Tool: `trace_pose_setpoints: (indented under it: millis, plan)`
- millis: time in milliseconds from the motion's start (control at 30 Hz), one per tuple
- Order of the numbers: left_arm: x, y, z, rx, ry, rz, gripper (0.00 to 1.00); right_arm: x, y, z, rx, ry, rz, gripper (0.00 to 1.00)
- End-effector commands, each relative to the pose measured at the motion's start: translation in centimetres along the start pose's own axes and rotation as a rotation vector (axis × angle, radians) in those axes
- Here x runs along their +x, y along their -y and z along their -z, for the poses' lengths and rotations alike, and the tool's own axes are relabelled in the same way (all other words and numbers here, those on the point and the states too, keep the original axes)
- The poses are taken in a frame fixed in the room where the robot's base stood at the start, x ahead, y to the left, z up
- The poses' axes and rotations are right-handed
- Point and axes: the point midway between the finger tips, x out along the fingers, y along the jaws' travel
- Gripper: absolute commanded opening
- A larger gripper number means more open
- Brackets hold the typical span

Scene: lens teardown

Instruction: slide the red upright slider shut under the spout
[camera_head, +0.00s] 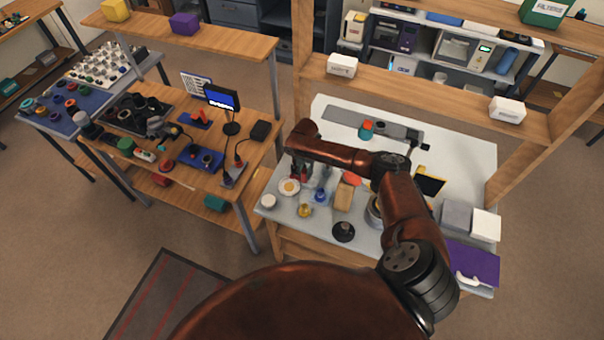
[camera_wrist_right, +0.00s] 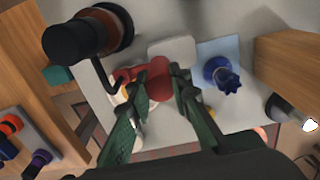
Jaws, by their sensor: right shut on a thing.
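The red upright slider (camera_wrist_right: 155,76) shows in the right wrist view between the tips of my right gripper (camera_wrist_right: 161,88). The green fingers are shut on it from both sides. In the head view my right gripper (camera_head: 303,172) points down over the left part of the white worktop, and its forearm hides much of what is beneath. I cannot make out the spout clearly in either view, nor the gap between it and the slider. My left gripper is not in view.
In the wrist view, a dark cylinder with a copper collar (camera_wrist_right: 92,36) stands close by at upper left, and a blue knobbed piece (camera_wrist_right: 222,76) is to the right.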

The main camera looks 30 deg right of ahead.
Motion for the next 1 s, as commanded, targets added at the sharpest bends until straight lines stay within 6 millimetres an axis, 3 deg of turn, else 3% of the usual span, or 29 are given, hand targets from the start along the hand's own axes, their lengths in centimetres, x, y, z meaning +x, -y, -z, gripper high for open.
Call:
trace_pose_setpoints:
  millis: [67,100,367,733,1000]
  plan:
    - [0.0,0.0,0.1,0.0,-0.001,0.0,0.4,-0.1,-0.5,0.1,-0.003,-0.001,-0.009,0.0]
    - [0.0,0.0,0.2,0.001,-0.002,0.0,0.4,-0.1,-0.5,0.1,-0.003,-0.001,-0.01,0.19]
    - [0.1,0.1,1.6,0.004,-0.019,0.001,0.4,-0.1,-0.4,0.1,-0.003,-0.001,-0.008,0.36]
    - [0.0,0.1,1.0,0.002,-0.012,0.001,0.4,-0.9,-0.3,0.0,-0.003,0.0,-0.007,0.36]
    - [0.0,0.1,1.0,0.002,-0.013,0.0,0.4,-6.0,-0.3,0.0,-0.003,0.001,-0.009,0.36]
